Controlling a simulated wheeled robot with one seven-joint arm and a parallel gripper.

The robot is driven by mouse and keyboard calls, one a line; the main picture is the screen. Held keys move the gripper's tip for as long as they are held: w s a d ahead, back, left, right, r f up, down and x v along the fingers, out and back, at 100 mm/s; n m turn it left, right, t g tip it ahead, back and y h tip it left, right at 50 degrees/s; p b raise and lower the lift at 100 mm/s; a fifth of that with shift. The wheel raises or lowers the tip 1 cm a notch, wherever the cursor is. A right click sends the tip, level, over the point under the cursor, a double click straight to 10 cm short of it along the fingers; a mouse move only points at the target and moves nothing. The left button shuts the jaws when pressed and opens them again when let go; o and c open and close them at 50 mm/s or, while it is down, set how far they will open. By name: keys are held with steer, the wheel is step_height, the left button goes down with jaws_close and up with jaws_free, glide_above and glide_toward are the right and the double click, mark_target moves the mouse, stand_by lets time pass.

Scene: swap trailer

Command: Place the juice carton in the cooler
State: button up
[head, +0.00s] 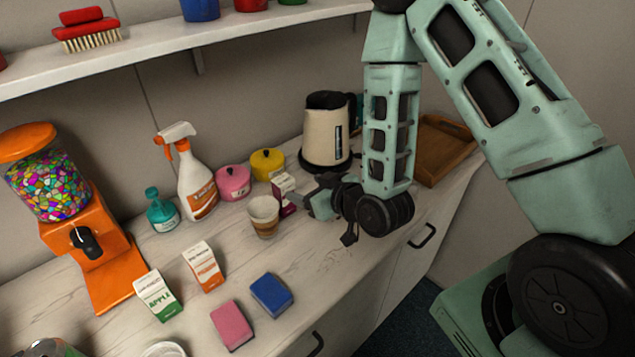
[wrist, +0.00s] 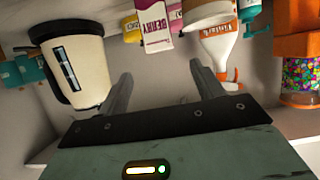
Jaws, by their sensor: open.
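Three cartons stand on the counter in the head view: a white and green one marked APPLE (head: 157,297), a white and orange one (head: 203,267), and a white and magenta one (head: 284,188) partly behind my gripper. In the wrist view, which looks upside down, the magenta carton reads BERRY (wrist: 156,28) and lies beyond the fingertips, apart from them. My gripper (head: 322,222) is over the counter beside that carton. Its two fingers are spread and empty in the wrist view (wrist: 160,72). No cooler shows in either view.
A paper cup (head: 264,215) stands left of the gripper and a cream kettle (head: 326,135) behind it. A spray bottle (head: 197,185), pink pot (head: 232,183), yellow pot (head: 267,163), two sponges (head: 270,295) and a candy dispenser (head: 90,240) crowd the counter. A wooden tray (head: 440,150) is right.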

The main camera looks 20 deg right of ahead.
steer(key=shift+p+v, duration=1.3)
steer(key=shift+p, duration=0.75)
